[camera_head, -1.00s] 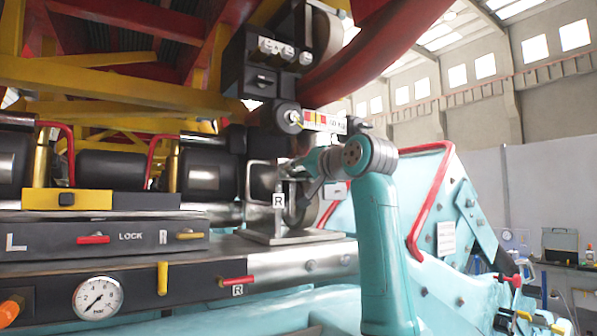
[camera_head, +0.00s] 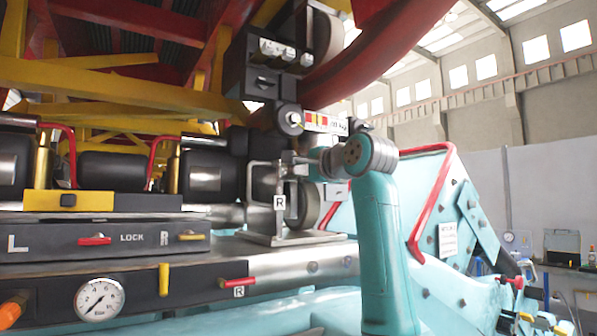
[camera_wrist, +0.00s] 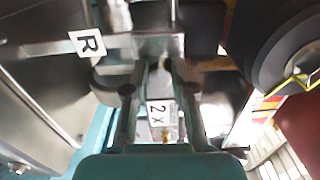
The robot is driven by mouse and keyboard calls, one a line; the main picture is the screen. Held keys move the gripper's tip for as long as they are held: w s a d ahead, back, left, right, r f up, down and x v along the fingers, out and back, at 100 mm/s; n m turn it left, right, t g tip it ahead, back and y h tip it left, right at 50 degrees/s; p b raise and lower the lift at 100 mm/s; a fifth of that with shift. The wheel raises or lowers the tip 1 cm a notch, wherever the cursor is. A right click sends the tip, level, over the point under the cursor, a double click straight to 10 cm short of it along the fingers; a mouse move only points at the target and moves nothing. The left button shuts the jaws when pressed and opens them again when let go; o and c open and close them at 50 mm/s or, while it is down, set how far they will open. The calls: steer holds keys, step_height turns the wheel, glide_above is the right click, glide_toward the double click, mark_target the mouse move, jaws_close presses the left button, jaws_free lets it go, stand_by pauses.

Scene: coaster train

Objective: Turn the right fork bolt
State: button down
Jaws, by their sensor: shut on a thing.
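The right fork is a metal frame (camera_head: 253,190) with an R label (camera_head: 279,202), standing on a plate in front of a grey wheel (camera_head: 307,203). My gripper (camera_head: 297,159) is at the top of this frame, reaching in from the right. In the wrist view my gripper (camera_wrist: 152,65) has both fingers closed in on a grey metal block (camera_wrist: 158,46), which I take to be the fork bolt. The bolt's full shape is hidden by the fingers. The R label (camera_wrist: 88,43) shows to the left of the fingers.
A round black part (camera_head: 289,119) hangs close above my gripper, beside a striped label. A red curved rail (camera_head: 390,45) passes above. A lower panel holds a gauge (camera_head: 99,299) and a red handle (camera_head: 237,282). A 2X label (camera_wrist: 160,112) shows between the fingers.

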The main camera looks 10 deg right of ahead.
steer(key=m, duration=0.5)
steer(key=shift+m, duration=0.3)
steer(key=m, duration=0.5)
steer(key=shift+w+d+m, duration=0.1)
steer(key=shift+d+m, duration=0.05)
steer(key=shift+m, duration=0.15)
steer(key=c, duration=1)
jaws_free()
steer(key=shift+r, duration=0.1)
steer(key=shift+o, duration=0.2)
steer(key=v, duration=1.2)
steer(key=shift+r, duration=0.1)
